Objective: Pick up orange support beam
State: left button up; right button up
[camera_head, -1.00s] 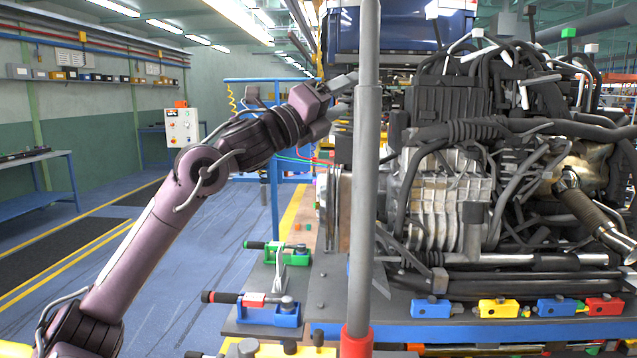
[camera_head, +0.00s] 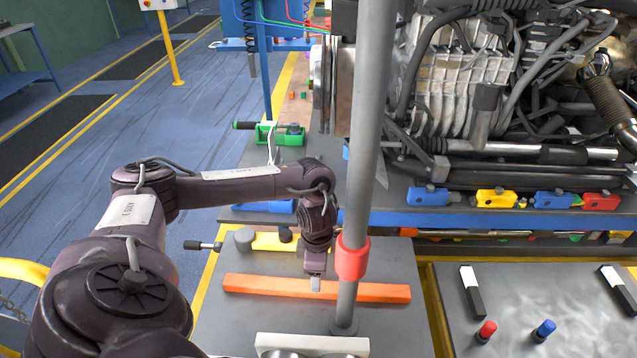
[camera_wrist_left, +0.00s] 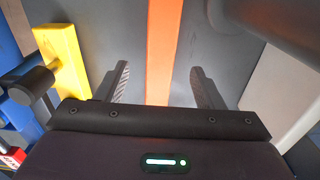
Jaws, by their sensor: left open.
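The orange support beam (camera_head: 262,285) lies flat on a grey plate (camera_head: 225,328), running left to right. The grey upright post passes in front of its right part. In the left wrist view the beam (camera_wrist_left: 161,50) runs between my two open fingers. My left gripper (camera_head: 315,284) points down at the middle of the beam in the head view. Its jaws (camera_wrist_left: 158,88) hold nothing, with a gap on each side of the beam. I cannot tell the exact height of the fingertips over the plate. My right gripper is not in view.
A grey post (camera_head: 362,170) with a red collar (camera_head: 352,258) stands close to the right of my left gripper. A yellow clamp (camera_head: 272,242) sits behind the beam. The engine (camera_head: 465,80) is at the back right. A grey table (camera_head: 520,325) holds markers.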

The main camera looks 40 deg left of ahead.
pick_arm(q)
jog(key=shift+f, duration=0.5)
jog(key=f+p, duration=0.1)
jog(key=f, duration=0.3)
jog(key=shift+s+f+p, duration=0.2)
jog(key=shift+f+p, duration=0.05)
jog(key=shift+p, duration=0.1)
jog(key=shift+a+f, duration=0.1)
jog(key=shift+f, duration=0.05)
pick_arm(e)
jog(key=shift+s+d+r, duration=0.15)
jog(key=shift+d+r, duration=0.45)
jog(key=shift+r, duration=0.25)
pick_arm(q)
jog(key=c, duration=1.1)
jog(key=shift+w, duration=0.15)
grip_shut()
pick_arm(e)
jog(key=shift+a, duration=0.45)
